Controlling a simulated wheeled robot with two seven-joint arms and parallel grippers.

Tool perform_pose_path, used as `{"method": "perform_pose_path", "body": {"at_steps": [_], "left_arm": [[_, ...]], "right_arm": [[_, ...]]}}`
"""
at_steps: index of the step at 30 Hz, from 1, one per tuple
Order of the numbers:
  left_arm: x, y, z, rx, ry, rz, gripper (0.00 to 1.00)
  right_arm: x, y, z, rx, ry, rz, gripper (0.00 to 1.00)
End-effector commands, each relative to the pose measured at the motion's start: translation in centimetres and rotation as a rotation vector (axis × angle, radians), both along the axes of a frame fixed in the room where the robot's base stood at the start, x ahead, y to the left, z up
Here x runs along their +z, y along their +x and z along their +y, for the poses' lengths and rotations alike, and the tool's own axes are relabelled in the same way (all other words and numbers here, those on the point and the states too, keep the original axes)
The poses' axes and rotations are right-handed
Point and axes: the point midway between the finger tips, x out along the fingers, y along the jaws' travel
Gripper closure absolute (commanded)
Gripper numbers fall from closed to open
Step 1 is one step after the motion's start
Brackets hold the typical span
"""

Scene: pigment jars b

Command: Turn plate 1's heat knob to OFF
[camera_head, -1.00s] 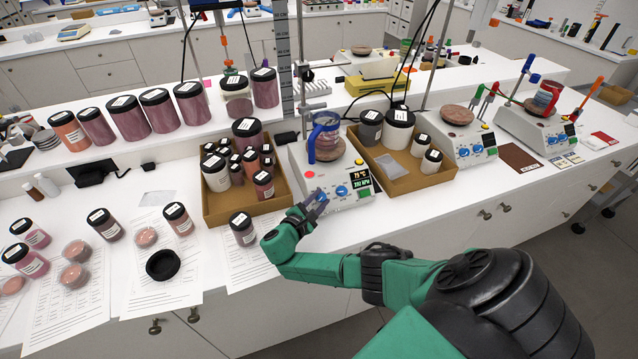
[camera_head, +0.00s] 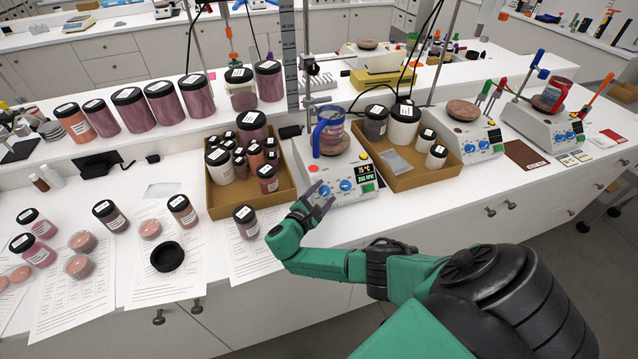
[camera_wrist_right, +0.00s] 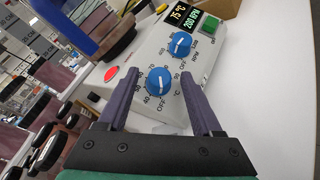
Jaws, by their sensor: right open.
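The leftmost hot plate (camera_head: 350,182) has two blue knobs, a lit display and a blue-handled vessel (camera_head: 328,132) on top. I take it as plate 1; no number is readable. Its heat knob (camera_wrist_right: 158,82), marked °C, is the left one in the head view (camera_head: 324,191). A white line crosses it; which end points to a mark is hard to tell. The RPM knob (camera_wrist_right: 181,45) is beside it. My right gripper (camera_head: 322,200) is open at the panel, its fingers (camera_wrist_right: 158,90) on either side of the heat knob, apart from it. My left gripper is out of view.
Cardboard boxes of jars (camera_head: 284,200) (camera_head: 432,180) stand on both sides of the plate. A red button (camera_wrist_right: 111,73) is near the left finger. Two more hot plates (camera_head: 470,145) (camera_head: 540,128) stand to the right. A single jar (camera_head: 245,222) stands left of my gripper.

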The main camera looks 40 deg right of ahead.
Motion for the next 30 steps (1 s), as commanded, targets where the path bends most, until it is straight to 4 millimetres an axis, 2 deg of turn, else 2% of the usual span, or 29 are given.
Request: {"method": "perform_pose_path", "body": {"at_steps": [5,15,18,22,30], "left_arm": [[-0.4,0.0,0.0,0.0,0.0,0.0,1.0],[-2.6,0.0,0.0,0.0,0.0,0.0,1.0],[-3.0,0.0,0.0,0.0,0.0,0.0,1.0],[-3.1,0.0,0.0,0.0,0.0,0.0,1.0],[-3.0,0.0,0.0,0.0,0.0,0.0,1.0]], "right_arm": [[0.1,-0.7,1.9,0.004,0.004,0.0,0.33],[1.4,-4.3,10.5,0.003,0.007,0.0,0.33],[1.9,-5.0,12.2,0.001,0.004,0.001,0.33],[2.3,-5.5,13.1,0.0,0.001,0.001,0.33],[2.4,-5.5,13.1,0.0,0.001,0.001,0.33]]}}
